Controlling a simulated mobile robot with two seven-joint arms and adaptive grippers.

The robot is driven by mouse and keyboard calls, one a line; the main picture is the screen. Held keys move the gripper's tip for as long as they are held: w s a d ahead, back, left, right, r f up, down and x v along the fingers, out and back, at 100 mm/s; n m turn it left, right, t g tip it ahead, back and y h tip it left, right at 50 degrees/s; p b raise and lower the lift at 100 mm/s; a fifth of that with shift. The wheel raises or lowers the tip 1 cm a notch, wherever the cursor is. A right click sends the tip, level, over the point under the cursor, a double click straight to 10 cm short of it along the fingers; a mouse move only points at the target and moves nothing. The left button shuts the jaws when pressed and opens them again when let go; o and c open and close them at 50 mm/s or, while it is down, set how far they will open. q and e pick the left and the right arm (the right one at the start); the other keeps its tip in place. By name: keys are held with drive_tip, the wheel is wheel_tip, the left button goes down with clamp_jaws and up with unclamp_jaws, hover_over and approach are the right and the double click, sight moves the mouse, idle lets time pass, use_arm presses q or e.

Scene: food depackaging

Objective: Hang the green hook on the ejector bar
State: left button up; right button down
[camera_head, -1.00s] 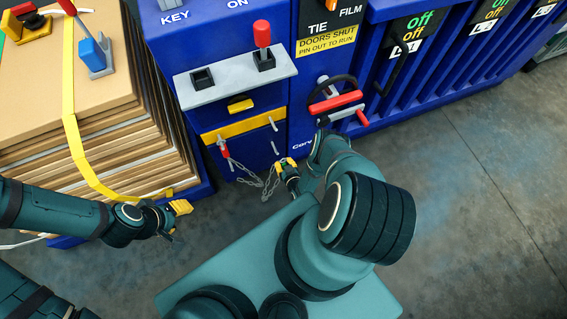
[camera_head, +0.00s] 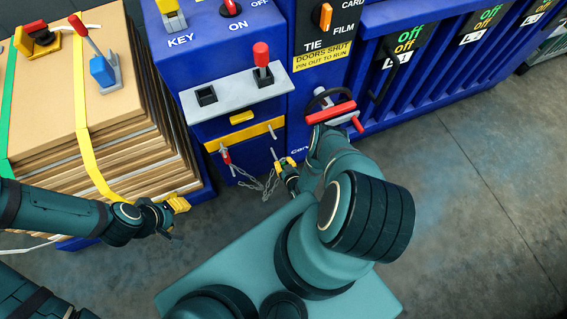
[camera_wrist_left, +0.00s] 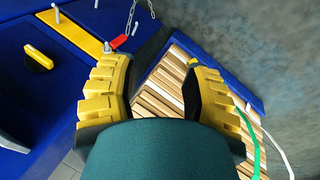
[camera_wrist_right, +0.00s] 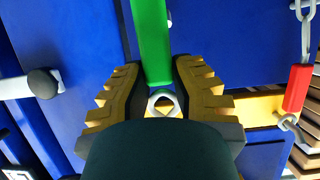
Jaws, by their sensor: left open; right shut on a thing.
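The green hook (camera_wrist_right: 151,40) shows in the right wrist view as a green bar between the fingers of my right gripper (camera_wrist_right: 156,92), which is shut on it. A grey ring-like piece (camera_wrist_right: 164,102) sits at its lower end between the fingertips. I cannot tell which part is the ejector bar. My left gripper (camera_head: 178,204) is open and empty beside the cardboard stack, and its fingers (camera_wrist_left: 158,88) are spread in the left wrist view.
A red-handled pin (camera_head: 226,156) hangs on a chain (camera_head: 262,183) near my right gripper. A strapped cardboard stack (camera_head: 100,120) stands at left. A red-handled wheel (camera_head: 330,112) is right of the right gripper. Grey floor (camera_head: 470,230) is free at right.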

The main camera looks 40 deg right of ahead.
wheel_tip(320, 180, up, 12)
drive_tip(key=s+a+p, duration=0.1)
drive_tip(key=a+p, duration=0.1)
drive_tip(key=p, duration=0.7)
drive_tip(key=shift+a+f+p, duration=0.15)
drive_tip(key=shift+a+p, duration=0.05)
drive_tip(key=shift+p, duration=0.15)
drive_tip(key=shift+d, duration=0.1)
drive_tip(key=shift+w+d, duration=0.3)
drive_tip(key=shift+d, duration=0.15)
drive_tip(key=shift+w, duration=0.15)
idle(0.5)
drive_tip(key=shift+w+d+b, duration=0.3)
drive_tip(key=shift+w+b, duration=0.25)
drive_tip(key=shift+w, duration=0.5)
drive_tip(key=shift+w+d+b, duration=0.25)
drive_tip(key=shift+w+b, duration=0.3)
drive_tip(key=shift+w, duration=0.45)
drive_tip(key=shift+w, duration=0.1)
